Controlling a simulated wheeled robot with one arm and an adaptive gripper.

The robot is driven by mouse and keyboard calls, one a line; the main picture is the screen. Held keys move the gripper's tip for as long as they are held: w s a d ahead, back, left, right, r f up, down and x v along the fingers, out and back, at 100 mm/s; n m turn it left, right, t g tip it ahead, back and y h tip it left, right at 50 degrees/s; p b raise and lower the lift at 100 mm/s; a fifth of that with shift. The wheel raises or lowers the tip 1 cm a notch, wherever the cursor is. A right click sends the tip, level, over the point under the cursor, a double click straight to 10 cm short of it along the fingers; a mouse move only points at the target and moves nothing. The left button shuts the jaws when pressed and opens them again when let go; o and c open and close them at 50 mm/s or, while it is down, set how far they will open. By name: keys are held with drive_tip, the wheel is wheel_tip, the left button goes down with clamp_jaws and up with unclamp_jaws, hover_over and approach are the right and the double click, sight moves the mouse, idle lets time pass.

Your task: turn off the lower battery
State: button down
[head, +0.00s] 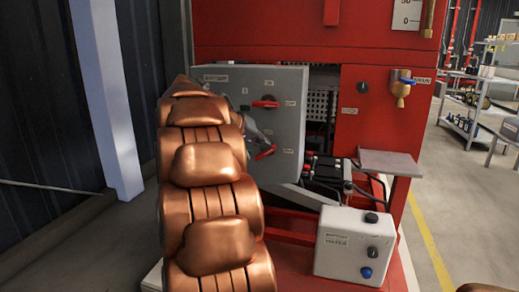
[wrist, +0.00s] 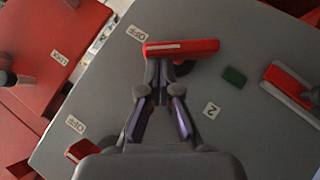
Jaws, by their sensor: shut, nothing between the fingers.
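A grey switch panel (head: 285,85) with red handles stands open in front of the red pump cabinet. In the head view an upper red handle (head: 265,103) and a lower red handle (head: 265,153) show. My gripper (head: 258,142) is beside the lower one, partly hidden behind my copper arm. In the wrist view my gripper (wrist: 160,64) is shut and empty, its tips at a red handle (wrist: 182,46) near an "OFF" label (wrist: 133,33). I cannot tell if they touch. Another red handle (wrist: 290,86) is at right; a third (wrist: 82,150) is partly hidden.
A black battery (head: 328,170) with cables sits behind a white control box (head: 350,245) with knobs. A grey plate (head: 392,163) sticks out at the right of the cabinet. A white column (head: 105,95) stands left.

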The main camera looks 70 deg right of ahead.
drive_tip(key=t+b, duration=0.1)
drive_tip(key=s+m+t+b, duration=0.1)
drive_tip(key=t+b, duration=0.1)
drive_tip(key=shift+s+d+f+m+y, duration=0.1)
drive_tip(key=shift+s+f+m+y, duration=0.2)
drive_tip(key=shift+m, duration=0.1)
drive_tip(key=shift+r, duration=0.35)
drive_tip(key=shift+r+p, duration=0.55)
drive_tip(key=shift+r, duration=0.05)
drive_tip(key=shift+r, duration=0.1)
